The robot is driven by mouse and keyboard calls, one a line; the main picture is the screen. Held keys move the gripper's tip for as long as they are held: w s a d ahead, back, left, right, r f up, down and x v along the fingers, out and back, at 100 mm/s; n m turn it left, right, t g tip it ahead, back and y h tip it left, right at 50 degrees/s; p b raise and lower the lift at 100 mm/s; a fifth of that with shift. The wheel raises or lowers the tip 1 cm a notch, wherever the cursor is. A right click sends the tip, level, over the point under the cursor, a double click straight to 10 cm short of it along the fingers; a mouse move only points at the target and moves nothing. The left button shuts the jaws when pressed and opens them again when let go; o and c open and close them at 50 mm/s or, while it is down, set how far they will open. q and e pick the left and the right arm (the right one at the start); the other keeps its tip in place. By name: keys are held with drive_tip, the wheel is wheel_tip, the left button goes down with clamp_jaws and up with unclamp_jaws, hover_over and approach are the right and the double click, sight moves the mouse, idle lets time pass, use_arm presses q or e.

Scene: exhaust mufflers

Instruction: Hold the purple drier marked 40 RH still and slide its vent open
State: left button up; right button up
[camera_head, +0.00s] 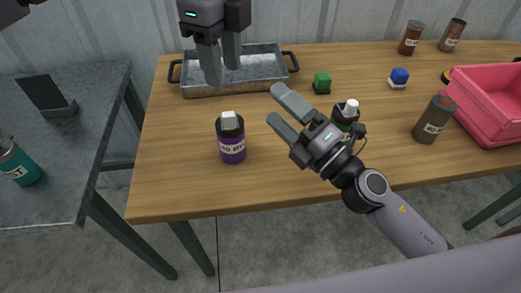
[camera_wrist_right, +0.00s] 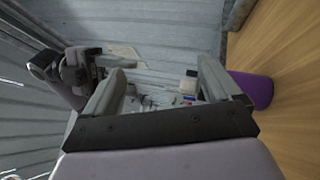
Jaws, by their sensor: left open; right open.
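The purple drier (camera_head: 232,147) stands upright near the front middle of the table. It has a dark top with a white piece (camera_head: 229,119) on it, and a pale label that seems to read 40 RH. My left gripper (camera_head: 221,76) is open and empty, above and behind the drier, in front of the metal tray. My right gripper (camera_head: 274,104) is open and empty, to the right of the drier and apart from it. In the right wrist view a purple body (camera_wrist_right: 252,90) shows beyond the right finger, outside the jaws. The vent's state is unclear.
A dark green drier (camera_head: 340,127) with a white top is partly hidden by my right arm. A metal tray (camera_head: 191,91), green block (camera_head: 322,82), blue-and-white block (camera_head: 398,78), brown drier (camera_head: 433,120) and pink crate (camera_head: 455,110) share the table (camera_head: 170,190). A teal drier (camera_head: 20,168) stands on the left table.

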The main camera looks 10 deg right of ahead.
sight(242, 143)
drive_tip(key=a+f+n+g, duration=0.1)
drive_tip(key=f+n, duration=0.1)
drive_tip(key=n, duration=0.3)
drive_tip(key=a+f+n+g, duration=0.1)
drive_tip(key=f+n, duration=0.2)
drive_tip(key=n, duration=0.2)
drive_tip(key=s+a+f+n+g+y, duration=0.1)
drive_tip(key=a+f+n+g, duration=0.1)
drive_tip(key=n, duration=0.3)
drive_tip(key=shift+a+f, duration=0.1)
drive_tip(key=shift+f, duration=0.1)
drive_tip(key=n, duration=0.1)
drive_tip(key=f+n, duration=0.1)
drive_tip(key=shift+f+n+g, duration=0.3)
drive_tip(key=shift+n+g, duration=0.1)
drive_tip(key=shift+x, duration=3.45)
drive_tip(key=shift+f, duration=0.1)
drive_tip(key=c, duration=1.1)
drive_tip(key=shift+c, duration=0.2)
